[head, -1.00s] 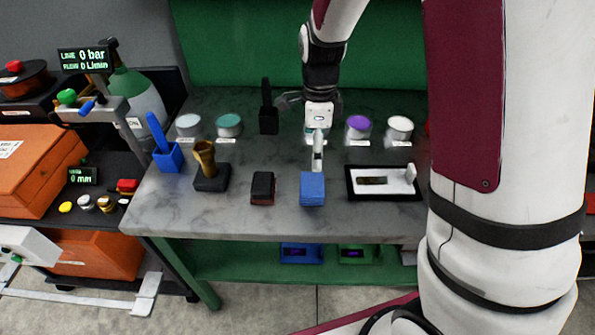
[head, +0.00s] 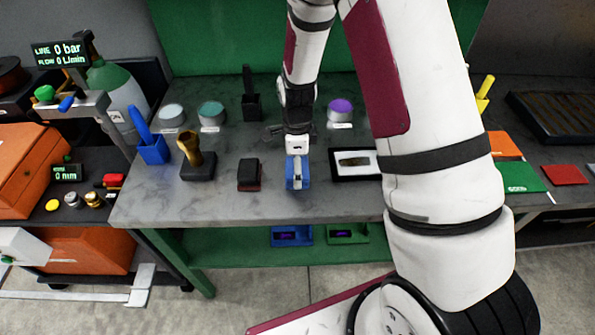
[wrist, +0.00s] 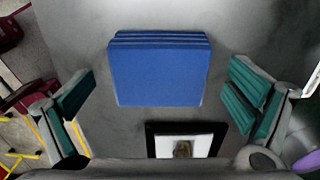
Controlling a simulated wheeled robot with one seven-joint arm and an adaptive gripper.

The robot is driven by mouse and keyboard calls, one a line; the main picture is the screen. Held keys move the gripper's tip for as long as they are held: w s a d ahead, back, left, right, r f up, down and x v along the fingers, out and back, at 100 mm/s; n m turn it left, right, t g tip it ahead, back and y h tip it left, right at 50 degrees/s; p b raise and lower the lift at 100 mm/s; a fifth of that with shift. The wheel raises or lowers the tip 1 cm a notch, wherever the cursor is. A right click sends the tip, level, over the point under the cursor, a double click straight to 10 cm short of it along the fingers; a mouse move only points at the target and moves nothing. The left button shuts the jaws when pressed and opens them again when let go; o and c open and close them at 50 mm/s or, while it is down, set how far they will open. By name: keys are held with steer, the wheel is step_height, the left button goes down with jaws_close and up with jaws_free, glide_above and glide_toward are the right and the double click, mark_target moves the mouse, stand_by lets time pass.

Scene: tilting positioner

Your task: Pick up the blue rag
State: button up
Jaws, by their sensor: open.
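The blue rag (head: 305,172) is a folded blue stack on the grey table, near its front edge. In the wrist view the blue rag (wrist: 160,72) lies flat between the two teal-padded fingers, apart from both. My gripper (head: 297,172) is open above it and covers much of it in the head view. In the wrist view my gripper (wrist: 162,95) has a wide gap on each side of the rag.
A dark block with a red base (head: 249,175) stands left of the rag. A black-framed white tray (head: 371,163) lies to the right, partly behind my arm.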

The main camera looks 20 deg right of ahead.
steer(key=shift+f, duration=0.8)
steer(key=c, duration=1.3)
steer(key=shift+o, duration=0.2)
steer(key=shift+r, duration=0.1)
steer(key=shift+w+r, duration=0.1)
steer(key=shift+r, duration=0.5)
steer(key=shift+r+b, duration=0.35)
steer(key=shift+r, duration=0.6)
steer(key=s+a+r, duration=0.1)
steer(key=s, duration=1.5)
steer(key=shift+r+p, duration=0.3)
steer(key=shift+r, duration=0.05)
